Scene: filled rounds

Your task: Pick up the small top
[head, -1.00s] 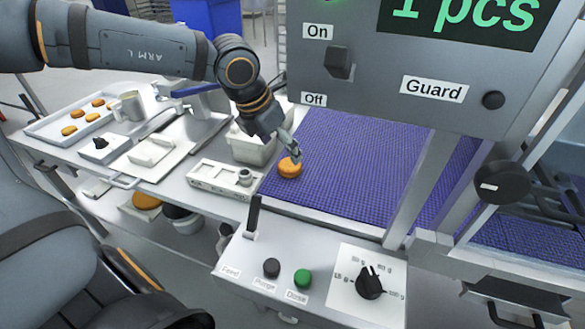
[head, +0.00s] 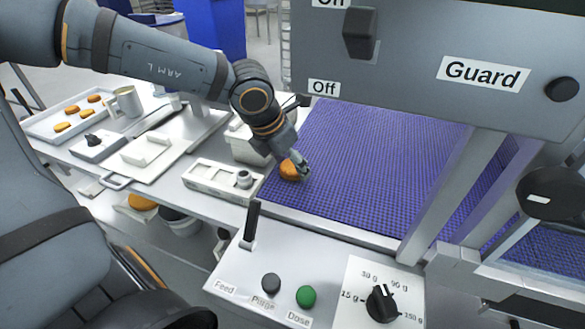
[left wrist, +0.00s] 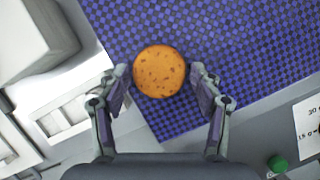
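The small top (head: 289,170) is a round, orange-brown piece lying flat on the blue belt, near its left edge. My left gripper (head: 301,167) is down at it, and its fingers cover part of the top's right side in the head view. In the left wrist view the small top (left wrist: 159,72) lies between the two fingertips of my left gripper (left wrist: 160,76). The fingers are spread, with a gap to the top on both sides. I cannot tell the exact fingertip height above the belt. My right gripper is not in view.
The blue belt (head: 360,190) is otherwise bare. A control box with a green button (head: 306,296) stands in front. A tray (head: 42,128) with several rounds and a mug (head: 125,102) are at the left.

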